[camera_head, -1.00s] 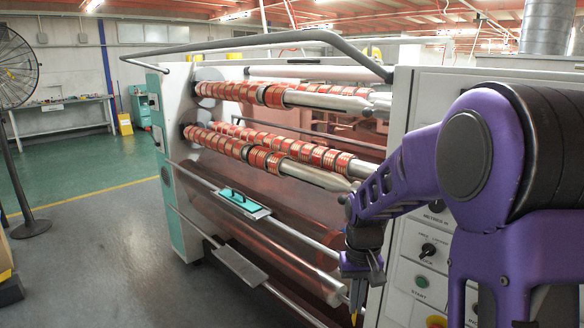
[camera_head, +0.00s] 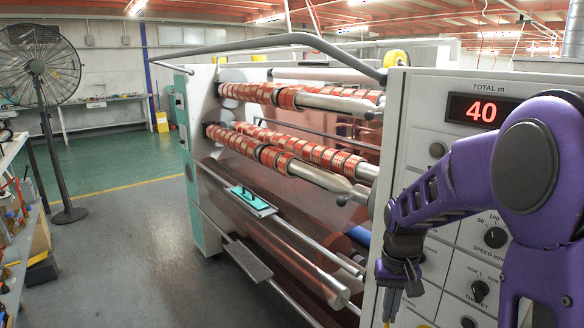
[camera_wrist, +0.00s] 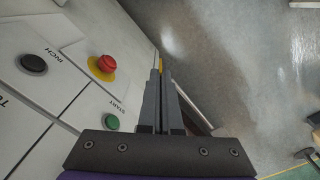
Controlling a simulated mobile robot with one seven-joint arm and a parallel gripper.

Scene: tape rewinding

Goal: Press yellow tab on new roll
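Red-orange tape rolls (camera_head: 282,160) sit in rows on metal shafts across the machine. In the head view my gripper (camera_head: 387,316) points down in front of the control panel, right of the rolls and well apart from them. In the wrist view my gripper's fingers (camera_wrist: 161,72) lie together with nothing visible between them. A small yellow patch (camera_wrist: 160,63) shows just past the fingertips; I cannot tell what it belongs to. I cannot make out a yellow tab on any roll.
The control panel (camera_head: 448,152) reads 40 and carries several knobs. The wrist view shows a red stop button (camera_wrist: 104,66), a green start button (camera_wrist: 111,122) and a black inch button (camera_wrist: 34,64). A fan (camera_head: 44,70) stands left. Grey floor (camera_head: 135,235) is open in front.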

